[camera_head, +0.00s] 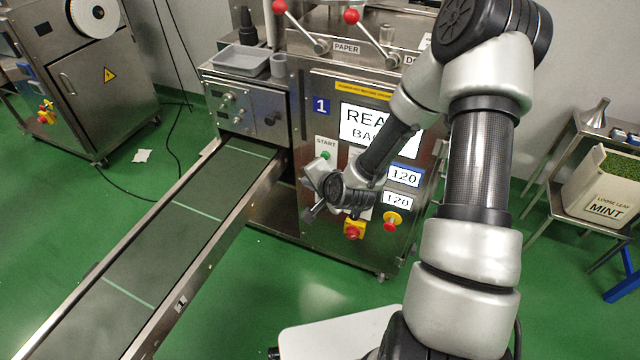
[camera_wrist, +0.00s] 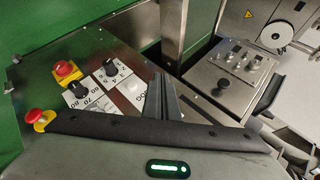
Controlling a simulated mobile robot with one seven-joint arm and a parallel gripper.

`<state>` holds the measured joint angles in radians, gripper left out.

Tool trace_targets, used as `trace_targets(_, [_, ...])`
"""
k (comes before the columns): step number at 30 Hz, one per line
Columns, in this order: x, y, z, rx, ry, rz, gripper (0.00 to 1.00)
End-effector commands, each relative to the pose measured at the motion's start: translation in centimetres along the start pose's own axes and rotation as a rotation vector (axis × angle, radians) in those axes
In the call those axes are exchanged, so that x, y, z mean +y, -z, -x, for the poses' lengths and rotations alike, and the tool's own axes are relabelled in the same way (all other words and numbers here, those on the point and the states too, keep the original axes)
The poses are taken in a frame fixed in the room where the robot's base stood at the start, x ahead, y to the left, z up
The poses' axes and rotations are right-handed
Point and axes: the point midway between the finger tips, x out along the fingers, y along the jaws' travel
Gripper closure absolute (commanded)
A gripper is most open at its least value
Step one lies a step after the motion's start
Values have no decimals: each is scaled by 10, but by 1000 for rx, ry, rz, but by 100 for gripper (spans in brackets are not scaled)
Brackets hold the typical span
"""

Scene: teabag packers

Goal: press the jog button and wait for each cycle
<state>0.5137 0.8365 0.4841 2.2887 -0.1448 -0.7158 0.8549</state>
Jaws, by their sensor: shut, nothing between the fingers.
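The packing machine (camera_head: 300,90) marked 1 stands in the middle of the head view, its front panel facing me. My gripper (camera_head: 312,190) is shut and empty, close in front of the panel, below the green start button (camera_head: 326,155). In the wrist view the shut fingers (camera_wrist: 160,98) stand beside a white label (camera_wrist: 131,88) that ends in "OG". The jog button itself is hidden, and I cannot tell whether the fingertips touch it. The screen (camera_head: 352,122) shows large text, partly covered by my arm.
A red emergency stop (camera_head: 353,229) and a red-yellow switch (camera_head: 392,220) sit low on the panel. Black dials (camera_wrist: 111,67) stand near the fingers. A conveyor (camera_head: 160,240) runs toward the lower left. A mint bin (camera_head: 600,185) stands at right.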

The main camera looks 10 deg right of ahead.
Motion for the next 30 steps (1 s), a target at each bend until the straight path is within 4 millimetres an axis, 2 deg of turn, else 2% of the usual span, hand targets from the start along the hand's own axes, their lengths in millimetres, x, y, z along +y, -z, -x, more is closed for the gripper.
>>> trace_targets(1, [24,-10,-21,5,23,-86,100])
trace_targets(4, [47,-17,-46,37,88,-254,100])
trace_targets(9, [77,-23,-72,99,179,-504,100])
trace_targets(12, [89,-23,-80,132,217,-605,100])
trace_targets(18, [98,-23,-84,163,251,-696,100])
trace_targets(30, [98,-20,-85,166,254,-698,100])
